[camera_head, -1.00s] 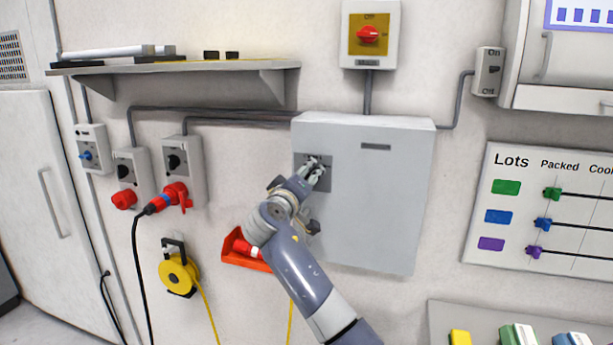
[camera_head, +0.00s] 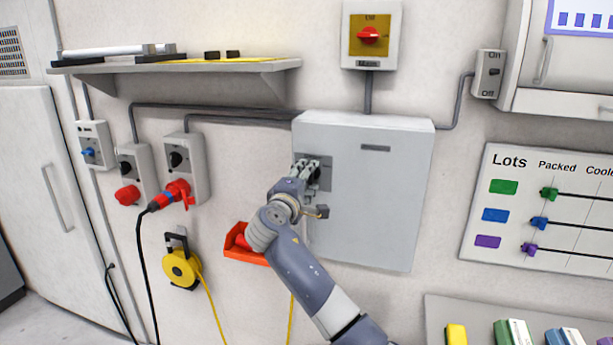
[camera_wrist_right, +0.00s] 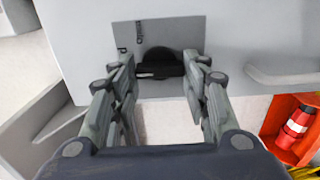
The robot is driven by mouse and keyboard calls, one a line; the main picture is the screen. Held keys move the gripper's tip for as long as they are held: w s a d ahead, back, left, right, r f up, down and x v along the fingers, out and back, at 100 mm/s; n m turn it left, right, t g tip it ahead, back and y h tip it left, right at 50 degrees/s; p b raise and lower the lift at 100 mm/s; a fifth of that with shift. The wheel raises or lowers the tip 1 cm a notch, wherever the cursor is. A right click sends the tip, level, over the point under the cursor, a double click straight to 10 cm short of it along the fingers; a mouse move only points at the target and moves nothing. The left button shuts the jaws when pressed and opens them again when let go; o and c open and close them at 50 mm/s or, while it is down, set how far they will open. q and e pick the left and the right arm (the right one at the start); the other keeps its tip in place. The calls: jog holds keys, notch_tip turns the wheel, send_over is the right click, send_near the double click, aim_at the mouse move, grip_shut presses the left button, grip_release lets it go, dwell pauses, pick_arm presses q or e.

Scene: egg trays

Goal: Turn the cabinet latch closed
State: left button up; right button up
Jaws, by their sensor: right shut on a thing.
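The grey wall cabinet (camera_head: 375,200) has a darker latch plate (camera_head: 327,176) near its upper left edge. My right gripper (camera_head: 308,169) is at this plate and covers most of the latch in the head view. In the right wrist view, the dark latch knob (camera_wrist_right: 160,60) stands out from the plate (camera_wrist_right: 125,34), with a bar across it. The right gripper (camera_wrist_right: 160,77) has one finger at each side of it and is shut on it. The exact contact at the fingertips is hard to see. My left gripper is not in view.
Left of the cabinet are wall sockets (camera_head: 185,160) with a red plug and cable. Below are a yellow cable reel (camera_head: 181,268) and an orange holder (camera_head: 246,255). A shelf (camera_head: 190,66) and a red main switch (camera_head: 369,35) are above. A lots board (camera_head: 545,210) hangs to the right.

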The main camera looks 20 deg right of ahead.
dwell(0.5)
jog(key=o, duration=1.1)
jog(key=shift+c, duration=0.2)
jog(key=v, duration=1.2)
jog(key=shift+w, duration=0.1)
